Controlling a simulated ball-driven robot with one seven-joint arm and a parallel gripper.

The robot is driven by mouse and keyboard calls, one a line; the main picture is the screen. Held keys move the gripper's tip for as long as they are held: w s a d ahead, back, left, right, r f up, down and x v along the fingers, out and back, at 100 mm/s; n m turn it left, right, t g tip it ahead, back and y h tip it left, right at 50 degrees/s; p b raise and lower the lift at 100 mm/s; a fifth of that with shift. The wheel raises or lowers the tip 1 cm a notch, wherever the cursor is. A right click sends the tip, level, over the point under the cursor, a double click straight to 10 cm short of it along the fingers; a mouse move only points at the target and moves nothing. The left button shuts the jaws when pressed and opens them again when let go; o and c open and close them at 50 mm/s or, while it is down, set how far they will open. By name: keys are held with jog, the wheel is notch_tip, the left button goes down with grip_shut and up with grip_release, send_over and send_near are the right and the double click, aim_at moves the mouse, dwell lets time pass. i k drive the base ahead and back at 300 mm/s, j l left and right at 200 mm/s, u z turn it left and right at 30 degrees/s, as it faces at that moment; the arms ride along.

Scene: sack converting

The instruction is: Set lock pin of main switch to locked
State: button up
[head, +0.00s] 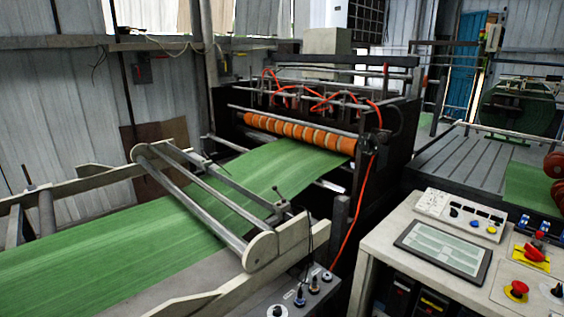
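A red handle (535,254) on a yellow plate sits on the light control desk (385,247) at the right; it looks like the main switch. A small red and grey part (539,237) stands just behind the handle. It may be the lock pin, but it is too small to tell its position. My gripper is not in view.
The desk also carries a red mushroom button (518,288) on yellow, a tilted screen (442,249), a white button panel (460,212) and a dark knob (558,290). Green sack web (120,255) runs through the machine at the left. A grey control box (295,298) stands in front.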

aim_at(539, 234)
jog(key=z, duration=1.3)
